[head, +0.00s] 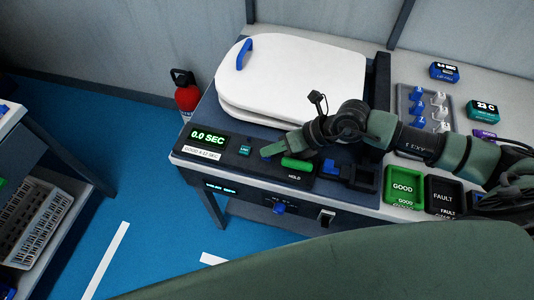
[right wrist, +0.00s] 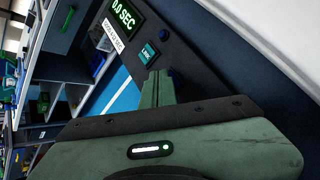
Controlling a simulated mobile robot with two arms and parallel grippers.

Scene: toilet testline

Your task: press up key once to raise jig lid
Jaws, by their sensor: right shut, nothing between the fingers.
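The control panel (head: 228,168) runs along the front of the bench, with a green "0.0 SEC" display (head: 208,139). A blue key (head: 265,155) shows on it at my right gripper's fingertips, and a green key (head: 297,164) marked HOLD lies to its right. I cannot read which key is the up key. The white lid (head: 300,75) with a blue handle (head: 244,54) lies flat behind the panel. My right gripper (head: 271,152) is shut and empty, low over the panel. In the right wrist view its fingertips (right wrist: 158,76) partly cover a blue key; contact is unclear. My left gripper is not in view.
Another blue part (head: 330,167) in a dark holder lies right of the green key. GOOD (head: 403,187) and FAULT (head: 444,195) bins stand farther right. A grey tray (head: 412,98) of blue-and-white parts lies behind my right arm. A red extinguisher (head: 187,96) stands left of the bench.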

